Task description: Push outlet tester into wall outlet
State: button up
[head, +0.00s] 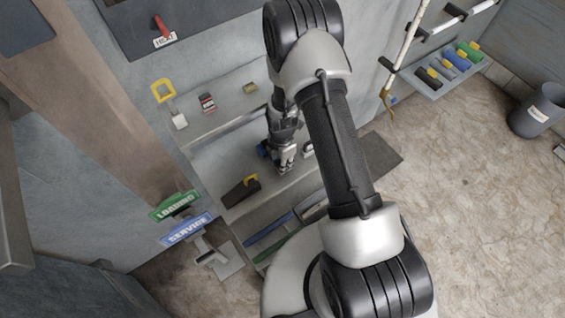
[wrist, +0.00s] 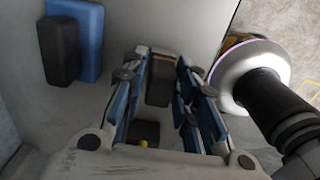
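My gripper (head: 284,168) points down at the lower grey shelf (head: 212,168) in the head view. In the wrist view its blue-padded fingers (wrist: 163,62) stand apart, with a dark grey block (wrist: 160,82) between the tips. I cannot tell whether the pads touch this block or whether it is the outlet tester. A black piece with a yellow spot (wrist: 143,140) shows nearer the palm, partly hidden. I cannot make out a wall outlet in either view.
A dark wedge with a yellow part (head: 240,190) lies left of my gripper.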

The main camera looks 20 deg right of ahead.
grip_shut()
dwell(0.8)
jog(key=shift+r, duration=1.1)
dwell(1.6)
jog(key=shift+r+p, duration=1.95)
jog(key=shift+r, duration=0.8)
